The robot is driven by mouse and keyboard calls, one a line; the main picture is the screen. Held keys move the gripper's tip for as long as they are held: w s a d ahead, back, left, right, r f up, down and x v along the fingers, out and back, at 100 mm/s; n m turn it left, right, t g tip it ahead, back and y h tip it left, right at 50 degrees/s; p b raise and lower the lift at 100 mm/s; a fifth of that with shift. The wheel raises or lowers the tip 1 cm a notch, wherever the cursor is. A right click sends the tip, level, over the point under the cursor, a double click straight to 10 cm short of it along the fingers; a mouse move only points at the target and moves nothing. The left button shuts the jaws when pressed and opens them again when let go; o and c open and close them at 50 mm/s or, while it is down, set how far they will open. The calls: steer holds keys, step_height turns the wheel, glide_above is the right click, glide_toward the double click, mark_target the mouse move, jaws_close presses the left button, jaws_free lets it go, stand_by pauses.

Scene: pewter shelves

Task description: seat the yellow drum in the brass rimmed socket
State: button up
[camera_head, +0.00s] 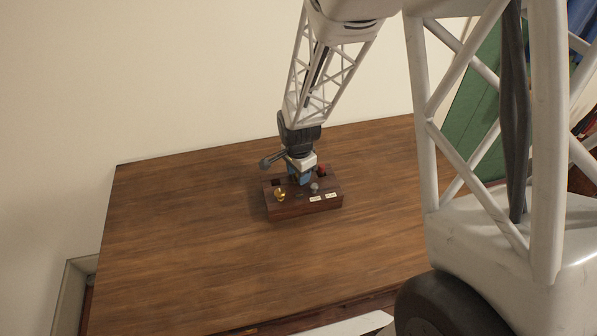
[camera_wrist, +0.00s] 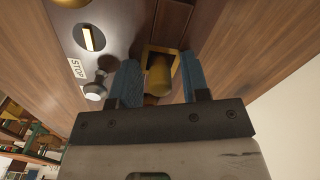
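In the wrist view the yellow drum (camera_wrist: 158,74) stands between my two blue fingers, with its upper end inside the square brass rim (camera_wrist: 148,50) of a socket. A strip of the rim shows between the drum and the right finger; how deep the drum sits I cannot tell. My gripper (camera_wrist: 159,70) is open around the drum, fingers apart on either side. In the head view my gripper (camera_head: 299,178) points down at the dark wooden box (camera_head: 290,210); its fingers hide the drum and socket there.
A brass knob (camera_head: 280,195) stands at the box's front left. A grey knob (camera_head: 314,188) is right of my fingers, and a red part (camera_head: 321,170) lies behind. A STOP label (camera_wrist: 76,68) and lit slot (camera_wrist: 89,38) show in the wrist view. The wooden table (camera_head: 180,230) is clear around.

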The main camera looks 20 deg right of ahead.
steer(key=shift+r, duration=0.15)
steer(key=shift+r, duration=6)
steer(key=s+r+n+t, duration=0.1)
steer(key=s+r+n, duration=0.3)
steer(key=s+r, duration=0.2)
steer(key=s+d+r+n, duration=0.1)
steer(key=s+r+n, duration=0.4)
steer(key=s, duration=0.5)
steer(key=s+d+r+n+t, duration=0.1)
steer(key=s+r+n, duration=0.3)
steer(key=s+r, duration=0.3)
steer(key=shift+s+d+t, duration=0.2)
steer(key=shift+s+t, duration=0.1)
steer(key=shift+s, duration=0.45)
steer(key=shift+o, duration=0.6)
